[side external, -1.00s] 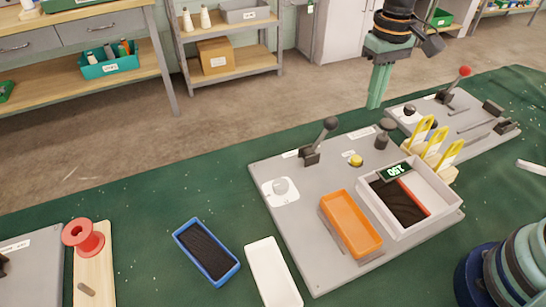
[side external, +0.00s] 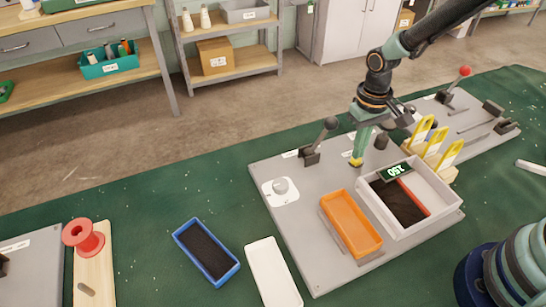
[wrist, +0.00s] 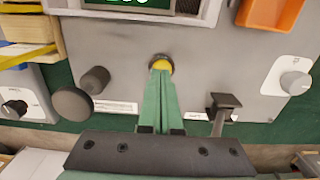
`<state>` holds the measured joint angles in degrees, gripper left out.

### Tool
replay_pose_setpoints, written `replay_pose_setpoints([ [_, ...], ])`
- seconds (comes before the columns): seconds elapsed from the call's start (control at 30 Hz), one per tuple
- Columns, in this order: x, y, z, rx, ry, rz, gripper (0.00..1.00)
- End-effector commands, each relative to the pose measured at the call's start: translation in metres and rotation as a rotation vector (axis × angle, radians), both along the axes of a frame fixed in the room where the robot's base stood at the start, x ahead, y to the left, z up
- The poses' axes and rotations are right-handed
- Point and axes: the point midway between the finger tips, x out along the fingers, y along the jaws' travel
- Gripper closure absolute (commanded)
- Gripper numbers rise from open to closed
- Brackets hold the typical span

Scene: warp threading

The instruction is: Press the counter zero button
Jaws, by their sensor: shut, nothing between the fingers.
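The yellow button (wrist: 161,65) sits in a dark ring on the grey panel (side external: 310,245). In the wrist view my gripper (wrist: 160,72) has its two green fingers shut together, with the tips over the near part of the button. In the side view the gripper (side external: 357,160) points straight down with its tips at the yellow button, which is mostly hidden behind them. I cannot tell whether the tips touch it or press it. The counter display (side external: 395,171) stands at the white tray and shows green digits that seem to read 150.
A black-knobbed lever (side external: 328,125) stands left of the gripper, and a dark round knob (wrist: 95,80) is close on its other side. A white dial (side external: 280,188), an orange tray (side external: 350,224), a white tray (side external: 437,213) and yellow pieces (side external: 435,140) are nearby.

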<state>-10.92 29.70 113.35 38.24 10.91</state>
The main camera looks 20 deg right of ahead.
Motion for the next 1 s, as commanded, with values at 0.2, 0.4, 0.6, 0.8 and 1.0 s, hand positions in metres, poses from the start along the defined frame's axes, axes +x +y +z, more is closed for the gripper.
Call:
replay_pose_setpoints([
  [0.2, 0.0, 0.0, -0.001, 0.0, -0.001, 0.0, 1.0],
  [0.4, 0.0, 0.0, -0.004, 0.0, 0.001, 0.0, 1.0],
  [0.6, -0.001, 0.0, -0.022, -0.001, 0.003, 0.0, 1.0],
  [0.8, -0.003, 0.0, -0.023, -0.001, 0.005, -0.001, 1.0],
  [1.0, -0.002, -0.001, -0.019, -0.001, 0.005, -0.001, 1.0],
])
